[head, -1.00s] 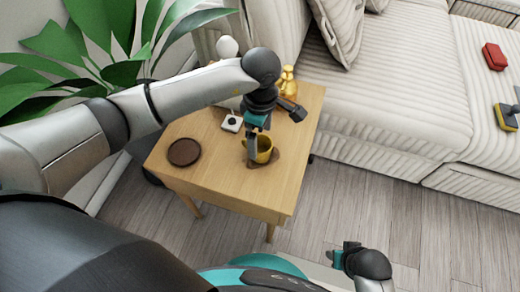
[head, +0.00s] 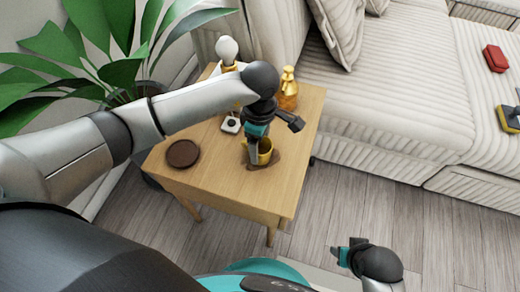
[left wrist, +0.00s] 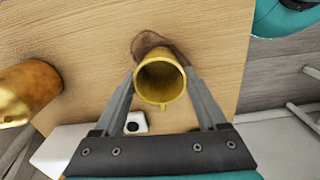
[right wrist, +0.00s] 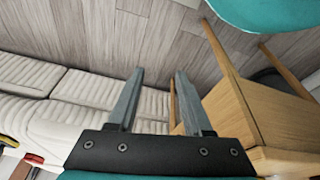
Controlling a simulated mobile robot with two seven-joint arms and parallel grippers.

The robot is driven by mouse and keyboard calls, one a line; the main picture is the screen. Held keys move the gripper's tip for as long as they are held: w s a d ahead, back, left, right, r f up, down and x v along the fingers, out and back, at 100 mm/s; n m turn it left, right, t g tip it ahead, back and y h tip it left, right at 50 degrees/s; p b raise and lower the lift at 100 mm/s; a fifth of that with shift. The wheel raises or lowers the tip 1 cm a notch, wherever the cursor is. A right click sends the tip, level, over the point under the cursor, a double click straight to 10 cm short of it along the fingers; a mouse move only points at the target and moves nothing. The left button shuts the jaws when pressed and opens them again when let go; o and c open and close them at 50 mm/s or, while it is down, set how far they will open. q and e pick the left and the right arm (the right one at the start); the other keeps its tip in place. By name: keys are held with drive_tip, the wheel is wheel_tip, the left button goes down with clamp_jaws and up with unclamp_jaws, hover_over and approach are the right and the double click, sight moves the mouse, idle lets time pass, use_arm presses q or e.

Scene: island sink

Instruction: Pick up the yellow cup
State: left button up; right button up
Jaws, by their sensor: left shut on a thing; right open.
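The yellow cup (head: 265,151) stands on the small wooden side table (head: 225,187), on a dark brown patch near the table's right side. In the left wrist view, the cup (left wrist: 160,85) shows its open mouth and handle. My left gripper (head: 257,155) reaches down from above and is shut on the cup, with one finger on each side. The left arm and fingers hide part of the cup in the head view. My right gripper (right wrist: 155,75) is open and empty, away from the table; it also shows in the head view (head: 340,256).
A round brown disc (head: 183,153) lies at the table's left. A golden bottle (head: 288,90), a white bulb (head: 227,49) and a small white item (head: 231,124) are behind the cup. A plant (head: 90,60) is at left, a striped sofa (head: 400,110) at right.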

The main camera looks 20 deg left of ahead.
use_arm(q)
drive_tip(key=c, duration=0.7)
drive_tip(key=shift+r, duration=0.1)
